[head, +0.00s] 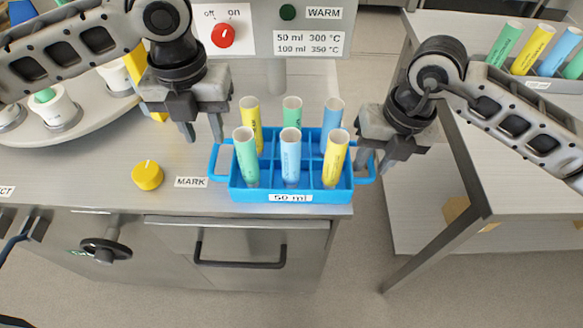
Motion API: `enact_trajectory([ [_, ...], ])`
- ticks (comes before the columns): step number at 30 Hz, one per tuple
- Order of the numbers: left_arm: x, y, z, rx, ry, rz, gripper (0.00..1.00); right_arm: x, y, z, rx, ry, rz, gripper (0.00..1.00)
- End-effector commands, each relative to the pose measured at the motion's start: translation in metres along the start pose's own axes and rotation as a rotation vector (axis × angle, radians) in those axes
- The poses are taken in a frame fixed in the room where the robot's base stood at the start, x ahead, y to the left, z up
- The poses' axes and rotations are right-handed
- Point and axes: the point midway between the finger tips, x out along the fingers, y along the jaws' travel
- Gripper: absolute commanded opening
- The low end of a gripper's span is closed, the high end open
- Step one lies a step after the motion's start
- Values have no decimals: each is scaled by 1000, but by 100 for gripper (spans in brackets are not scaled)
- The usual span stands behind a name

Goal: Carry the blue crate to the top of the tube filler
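The blue crate (283,197), labelled "50 ml", stands upright on the steel worktop (110,160), near its front right corner. It holds several upright tubes in green, yellow and blue, and has a loop handle at each end. My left gripper (202,138) is open and empty, above and slightly left of the left handle (213,162). My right gripper (375,166) is at the right handle (369,177), its fingers apart. Whether they touch the handle is unclear. I cannot tell for sure which surface is the top of the tube filler.
A round carousel (85,120) with white holders is at left. A yellow knob (148,175) is left of the crate. A panel with a red off/on knob (222,36) stands behind. A second table (480,140) at right bears a grey crate (545,85) of tubes, with a floor gap between.

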Motion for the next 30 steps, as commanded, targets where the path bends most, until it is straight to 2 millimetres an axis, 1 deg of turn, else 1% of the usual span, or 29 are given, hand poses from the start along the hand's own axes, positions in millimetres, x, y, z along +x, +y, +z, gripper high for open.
enact_trajectory([
  [1,-10,0,0,2,-4,-1,32,0,0,0,0,0,0,32],
  [6,-33,0,0,2,-1,0,32,0,0,0,0,0,0,32],
  [11,-41,0,0,1,0,1,32,-4,0,1,0,-2,1,32],
  [14,-42,0,0,1,1,1,32,-17,0,1,1,-4,1,32],
  [24,-41,0,0,1,1,1,32,-88,0,1,-1,-5,0,32],
  [27,-41,0,0,1,1,1,32,-103,0,0,-1,-3,0,32],
  [30,-41,0,0,1,1,1,32,-114,0,0,0,-2,1,32],
])
